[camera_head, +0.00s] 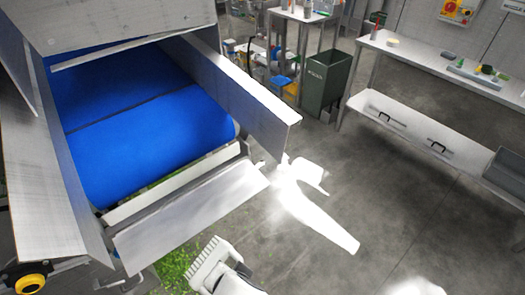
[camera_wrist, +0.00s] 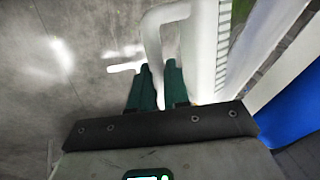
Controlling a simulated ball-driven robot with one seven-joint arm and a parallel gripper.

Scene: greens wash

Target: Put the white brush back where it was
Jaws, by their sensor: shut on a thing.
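The white brush shows at the bottom of the head view (camera_head: 207,262), its ribbed bristle edge facing up and left, held near the lower end of the wash machine. In the wrist view the brush (camera_wrist: 203,50) has a looped white handle and a row of bristles on its right side. My gripper (camera_wrist: 158,82) has dark green fingers shut on the brush's handle. In the head view the gripper itself cannot be made out. The spot where the brush was before cannot be told from these frames.
The wash machine's blue belt (camera_head: 150,130) lies between metal side walls (camera_head: 235,85), with a tilted metal chute (camera_head: 190,215) below it. Green leaves (camera_head: 178,268) lie under the chute. A green bin (camera_head: 327,80) and a white table (camera_head: 425,58) stand back right. Open floor lies between.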

